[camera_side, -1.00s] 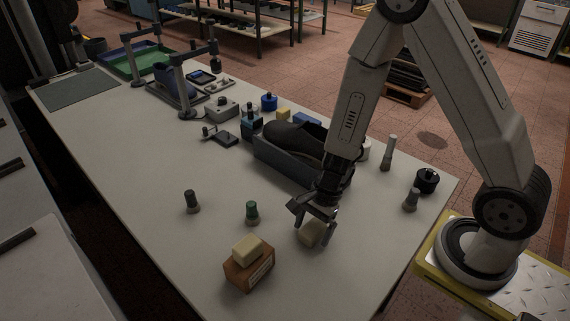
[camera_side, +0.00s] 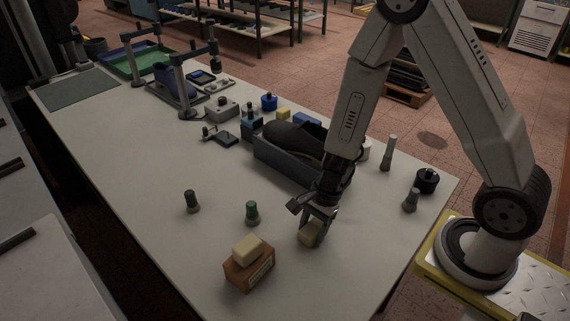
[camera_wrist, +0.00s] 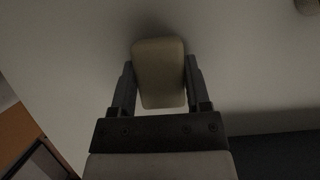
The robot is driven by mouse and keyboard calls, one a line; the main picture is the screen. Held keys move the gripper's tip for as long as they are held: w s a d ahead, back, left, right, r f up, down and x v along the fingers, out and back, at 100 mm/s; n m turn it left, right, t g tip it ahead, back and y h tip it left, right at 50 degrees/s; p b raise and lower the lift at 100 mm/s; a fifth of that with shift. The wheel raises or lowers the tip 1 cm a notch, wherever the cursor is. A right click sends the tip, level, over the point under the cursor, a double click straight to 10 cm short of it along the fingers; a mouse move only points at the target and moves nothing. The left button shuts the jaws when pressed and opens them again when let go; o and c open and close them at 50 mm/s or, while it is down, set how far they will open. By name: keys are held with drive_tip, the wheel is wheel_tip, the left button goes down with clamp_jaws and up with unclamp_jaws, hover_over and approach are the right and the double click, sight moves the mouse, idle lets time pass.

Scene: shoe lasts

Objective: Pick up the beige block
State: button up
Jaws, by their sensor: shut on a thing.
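The beige block (camera_side: 309,233) is between the fingers of my gripper (camera_side: 318,226), close to the table top near its front right part. In the wrist view the beige block (camera_wrist: 158,72) fills the space between the two dark fingers of my gripper (camera_wrist: 160,80), which is shut on it. Part of the block is hidden by the fingers in the side view. I cannot tell whether it touches the table. A second beige block (camera_side: 247,246) lies on top of a brown wooden box (camera_side: 249,274) to the left.
A blue-grey box with a dark shoe last (camera_side: 283,168) stands behind my gripper. More pegs stand at the right. The table's left front is clear.

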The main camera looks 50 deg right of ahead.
sight(312, 227)
drive_tip(key=shift+r, duration=0.1)
drive_tip(key=shift+r, duration=4.9)
drive_tip(key=shift+w, duration=0.1)
